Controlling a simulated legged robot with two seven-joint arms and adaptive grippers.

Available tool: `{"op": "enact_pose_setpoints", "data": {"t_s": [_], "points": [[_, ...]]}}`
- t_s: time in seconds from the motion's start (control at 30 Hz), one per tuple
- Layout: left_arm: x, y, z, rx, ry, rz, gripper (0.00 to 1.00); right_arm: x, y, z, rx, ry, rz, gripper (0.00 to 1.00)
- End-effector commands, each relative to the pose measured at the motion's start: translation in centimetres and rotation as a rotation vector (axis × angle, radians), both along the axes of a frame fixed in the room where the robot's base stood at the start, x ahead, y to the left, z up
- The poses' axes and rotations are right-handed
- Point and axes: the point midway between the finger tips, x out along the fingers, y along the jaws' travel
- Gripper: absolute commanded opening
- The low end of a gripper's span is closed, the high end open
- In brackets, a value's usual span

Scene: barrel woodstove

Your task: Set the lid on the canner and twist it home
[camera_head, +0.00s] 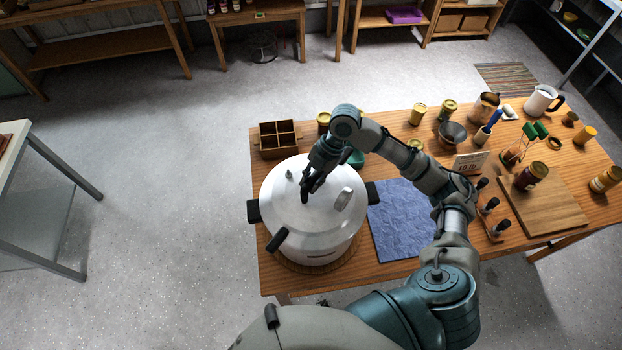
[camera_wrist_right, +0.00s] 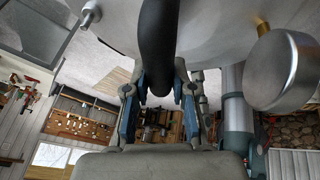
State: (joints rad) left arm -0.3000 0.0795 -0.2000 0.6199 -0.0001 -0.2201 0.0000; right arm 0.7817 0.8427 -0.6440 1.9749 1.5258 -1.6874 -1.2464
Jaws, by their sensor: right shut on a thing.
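The canner (camera_head: 318,256) is a large pale pot at the left end of the wooden table, on a round woven mat. Its silver lid (camera_head: 300,215) is over its mouth; I cannot tell whether it is fully seated. Black handles show at the left (camera_head: 253,211), right (camera_head: 373,193) and front (camera_head: 277,240), not all evenly spaced. My right gripper (camera_head: 312,187) is above the middle of the lid, shut on its black handle (camera_wrist_right: 159,45), which shows between the fingers in the right wrist view. A metal gauge (camera_wrist_right: 283,70) stands beside it. My left gripper is out of view.
A blue cloth (camera_head: 400,220) lies right of the canner, partly under my right arm. A divided wooden box (camera_head: 278,140) stands behind it. Jars, a mug (camera_head: 541,101), tools and a cutting board (camera_head: 560,212) crowd the table's right side. Floor left of the table is clear.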

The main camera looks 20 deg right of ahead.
Motion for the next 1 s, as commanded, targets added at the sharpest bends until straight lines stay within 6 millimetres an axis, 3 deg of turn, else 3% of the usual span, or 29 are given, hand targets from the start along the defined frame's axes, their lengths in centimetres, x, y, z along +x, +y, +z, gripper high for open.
{"op": "enact_pose_setpoints", "data": {"t_s": [0.23, 0.27, 0.37, 0.57, 0.67, 1.0], "points": [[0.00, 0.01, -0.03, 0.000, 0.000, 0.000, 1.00, 0.00, 0.08, 0.02, 0.003, 0.000, 0.001, 0.00], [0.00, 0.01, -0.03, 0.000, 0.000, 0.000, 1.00, -0.01, 0.09, 0.01, 0.003, 0.001, 0.001, 0.29], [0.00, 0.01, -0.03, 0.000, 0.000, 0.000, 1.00, 0.00, 0.07, -0.02, 0.003, 0.001, 0.001, 0.54], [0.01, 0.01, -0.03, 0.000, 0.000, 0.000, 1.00, 0.01, 0.04, -0.05, 0.001, 0.001, 0.002, 0.54], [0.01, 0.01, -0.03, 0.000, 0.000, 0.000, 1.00, -0.04, 0.01, -0.18, -0.001, 0.004, 0.001, 0.70], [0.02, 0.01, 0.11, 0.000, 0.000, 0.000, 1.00, 0.00, -0.05, 0.03, 0.000, 0.002, 0.001, 0.70]]}}
